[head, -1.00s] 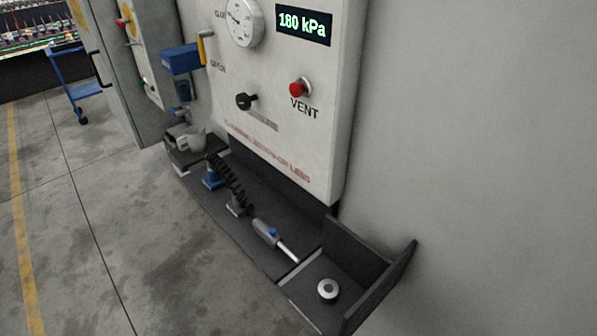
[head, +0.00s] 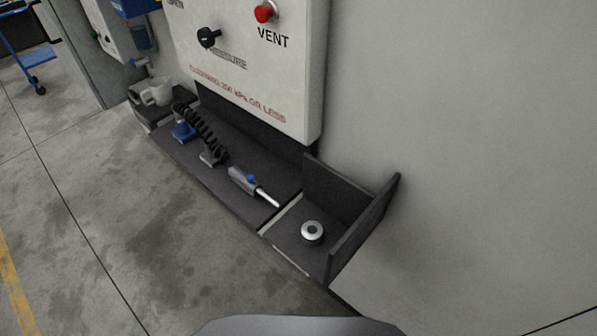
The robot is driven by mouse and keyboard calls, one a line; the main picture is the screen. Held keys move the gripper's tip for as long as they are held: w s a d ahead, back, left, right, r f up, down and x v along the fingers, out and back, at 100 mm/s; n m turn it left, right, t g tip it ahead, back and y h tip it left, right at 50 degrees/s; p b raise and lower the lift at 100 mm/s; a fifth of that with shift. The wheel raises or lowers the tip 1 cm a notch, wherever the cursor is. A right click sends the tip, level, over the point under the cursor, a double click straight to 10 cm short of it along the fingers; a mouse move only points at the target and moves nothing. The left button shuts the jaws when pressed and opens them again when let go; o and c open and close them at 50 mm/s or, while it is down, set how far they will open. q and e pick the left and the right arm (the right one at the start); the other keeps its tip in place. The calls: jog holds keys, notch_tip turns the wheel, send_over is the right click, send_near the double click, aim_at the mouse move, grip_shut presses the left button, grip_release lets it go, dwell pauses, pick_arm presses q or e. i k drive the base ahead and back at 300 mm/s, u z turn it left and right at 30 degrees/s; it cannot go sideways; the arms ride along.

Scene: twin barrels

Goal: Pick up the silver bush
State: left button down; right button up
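The silver bush (head: 312,231) is a short, round metal ring with a dark centre. It sits on the dark floor of a tray (head: 287,241) at the right end of the shelf, with raised walls behind it and to its right. Nothing touches it from above. Neither of my grippers shows in the head view.
Above is a panel (head: 250,65) with a red VENT button (head: 265,12). Open floor lies in front.

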aim_at(312, 230)
jog(key=z, duration=2)
jog(key=k, duration=0.8)
jog(key=u, duration=0.05)
